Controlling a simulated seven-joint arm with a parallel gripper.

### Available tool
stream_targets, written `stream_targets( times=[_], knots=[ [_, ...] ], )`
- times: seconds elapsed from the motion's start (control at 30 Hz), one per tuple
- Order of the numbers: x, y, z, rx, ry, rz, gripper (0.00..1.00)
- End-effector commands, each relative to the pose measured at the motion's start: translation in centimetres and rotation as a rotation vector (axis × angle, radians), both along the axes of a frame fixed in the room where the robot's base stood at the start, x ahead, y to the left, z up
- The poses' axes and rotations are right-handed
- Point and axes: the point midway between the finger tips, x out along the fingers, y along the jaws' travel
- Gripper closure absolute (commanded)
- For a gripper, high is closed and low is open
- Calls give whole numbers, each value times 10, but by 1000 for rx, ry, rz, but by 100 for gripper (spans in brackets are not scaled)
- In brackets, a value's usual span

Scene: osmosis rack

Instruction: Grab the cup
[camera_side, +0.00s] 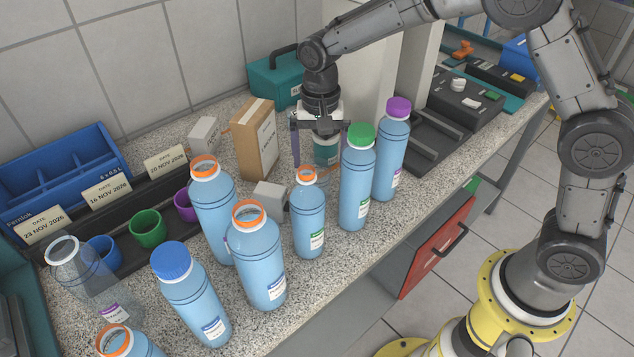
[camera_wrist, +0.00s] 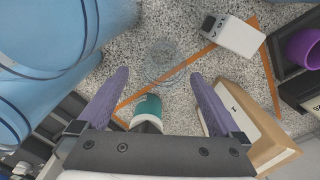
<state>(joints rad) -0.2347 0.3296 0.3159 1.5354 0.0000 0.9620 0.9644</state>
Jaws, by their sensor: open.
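My gripper (camera_side: 318,163) points down at the counter, behind the row of blue bottles. In the wrist view my gripper (camera_wrist: 159,74) has its two purple fingers spread wide. A clear, see-through cup (camera_wrist: 162,60) stands on the speckled counter just beyond the fingertips, roughly centred between them; no finger visibly touches it. A teal and white object (camera_wrist: 148,110) shows between the fingers, nearer the palm; it also shows under my wrist in the side view (camera_side: 327,151). Coloured cups, blue (camera_side: 104,251), green (camera_side: 148,228) and purple (camera_side: 184,205), sit in a dark rack at the left.
A green-capped bottle (camera_side: 357,180) and an orange-ringed bottle (camera_side: 309,215) stand close in front of my gripper. A cardboard box (camera_side: 253,140) and a small white box (camera_wrist: 232,36) stand near it. A teal toolbox (camera_side: 272,82) is behind.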

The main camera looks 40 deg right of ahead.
Motion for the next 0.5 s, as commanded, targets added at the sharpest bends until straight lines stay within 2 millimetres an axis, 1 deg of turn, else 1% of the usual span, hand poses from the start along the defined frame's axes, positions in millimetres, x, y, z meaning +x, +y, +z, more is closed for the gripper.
stream_targets(
  times=[0.03,0.1,0.27,0.33,0.5],
  knots=[
    [0,0,-7,-1,2,0,0],
    [0,0,-14,0,1,0,0],
    [0,1,-23,0,0,0,0],
    [0,2,-30,0,3,0,0],
    [2,6,-55,0,3,-1,0]
  ],
)
